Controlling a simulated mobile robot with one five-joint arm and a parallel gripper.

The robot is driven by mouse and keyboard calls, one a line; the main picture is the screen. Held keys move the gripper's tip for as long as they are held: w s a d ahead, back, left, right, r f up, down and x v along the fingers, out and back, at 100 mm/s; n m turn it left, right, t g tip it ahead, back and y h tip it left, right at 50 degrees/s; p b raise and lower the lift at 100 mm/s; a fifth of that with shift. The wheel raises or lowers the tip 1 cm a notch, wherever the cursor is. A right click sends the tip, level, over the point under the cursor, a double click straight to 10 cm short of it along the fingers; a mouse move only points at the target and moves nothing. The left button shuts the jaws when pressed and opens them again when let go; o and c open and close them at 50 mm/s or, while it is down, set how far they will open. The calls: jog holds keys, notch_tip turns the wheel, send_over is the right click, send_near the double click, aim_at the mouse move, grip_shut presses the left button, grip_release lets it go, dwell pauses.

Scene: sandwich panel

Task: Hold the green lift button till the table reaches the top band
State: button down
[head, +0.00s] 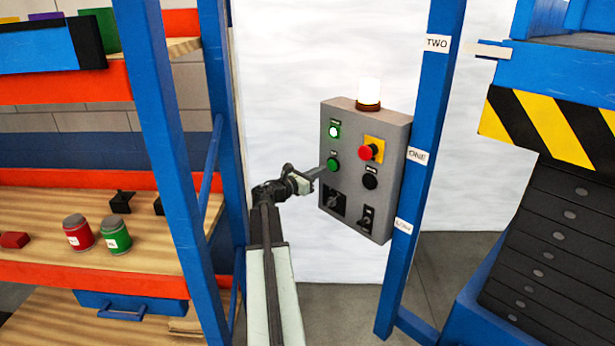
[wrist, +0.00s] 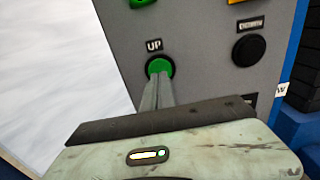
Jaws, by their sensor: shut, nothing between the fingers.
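The green lift button (head: 333,165) is on the grey control panel (head: 392,150); in the wrist view the green button (wrist: 159,65) sits under an "UP" label. My gripper (head: 322,171) is shut and empty, its fingertips (wrist: 158,80) at the lower part of the button. They look to be touching it; how far it is pressed I cannot tell. The lift table (head: 568,72) stands raised at the right, blue with a yellow-black striped edge. Its pale pointer (head: 488,49) is about level with the "TWO" label (head: 437,43), the highest label visible on the blue post.
The panel also carries a lit green lamp (head: 334,131), a red mushroom button (head: 366,152), a black button (head: 370,181) and two switches. A lit beacon (head: 369,92) stands on top. Label "ONE" (head: 417,156) is lower on the post. Shelves with cans are at left.

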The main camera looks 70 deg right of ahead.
aim_at(333, 165)
jog(key=shift+x, duration=1.25)
